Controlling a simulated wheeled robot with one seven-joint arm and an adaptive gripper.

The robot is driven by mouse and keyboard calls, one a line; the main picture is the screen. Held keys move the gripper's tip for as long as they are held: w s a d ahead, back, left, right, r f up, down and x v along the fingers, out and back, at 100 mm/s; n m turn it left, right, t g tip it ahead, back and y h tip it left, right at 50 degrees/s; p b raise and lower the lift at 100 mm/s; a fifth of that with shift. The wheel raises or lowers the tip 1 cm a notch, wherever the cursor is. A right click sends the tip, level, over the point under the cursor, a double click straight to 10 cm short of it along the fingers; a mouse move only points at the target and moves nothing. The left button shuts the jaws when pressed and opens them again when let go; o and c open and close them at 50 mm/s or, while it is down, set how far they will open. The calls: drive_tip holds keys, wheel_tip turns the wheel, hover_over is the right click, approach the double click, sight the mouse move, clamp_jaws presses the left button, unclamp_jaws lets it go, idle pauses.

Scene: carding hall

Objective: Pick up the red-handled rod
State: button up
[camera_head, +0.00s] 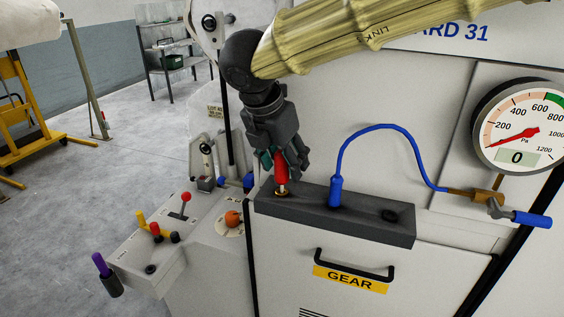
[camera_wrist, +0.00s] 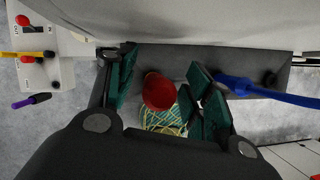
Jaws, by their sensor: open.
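The red-handled rod (camera_head: 282,172) stands upright in a hole at the left end of a dark grey block, with a short piece of pale shaft showing below the red handle. In the wrist view its round red top (camera_wrist: 159,91) lies between the green finger pads. My gripper (camera_head: 281,160) points down over the rod, with its fingers around the upper handle. It is open, and gaps show on both sides of the handle in the wrist view (camera_wrist: 165,88). The fingers partly hide the handle in the head view.
The dark block (camera_head: 370,222) also holds a blue hose plug (camera_head: 335,192) right of the rod, and has an empty-looking hole further right. A pressure gauge (camera_head: 517,130) is at right. A lever console (camera_head: 150,262) stands at left. A GEAR handle (camera_head: 354,268) sits below.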

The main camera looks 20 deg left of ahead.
drive_tip(key=shift+x, duration=1.05)
clamp_jaws()
